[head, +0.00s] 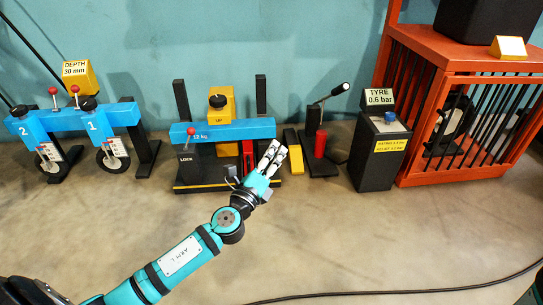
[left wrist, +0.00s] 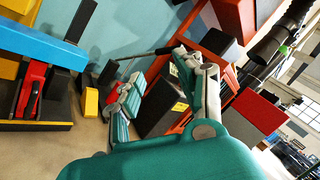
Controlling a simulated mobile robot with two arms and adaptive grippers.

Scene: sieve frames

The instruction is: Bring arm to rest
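My left arm, in teal with a white label, reaches from the bottom left of the head view towards the middle. My left gripper (head: 273,153) is in front of the right part of the blue beam station (head: 235,130). In the left wrist view the left gripper (left wrist: 160,75) has its two fingers spread apart with nothing between them. Whether it touches the station cannot be told. My right gripper does not show. A small teal piece at the bottom right edge of the head view seems to be part of me.
A two-place blue stand (head: 62,122) is at the left. Right of the gripper are a red cylinder (head: 320,144), a dark tyre-pressure box (head: 371,165) and an orange cage (head: 440,62). A black cable (head: 400,292) crosses the floor. The near floor (head: 330,235) is mostly clear.

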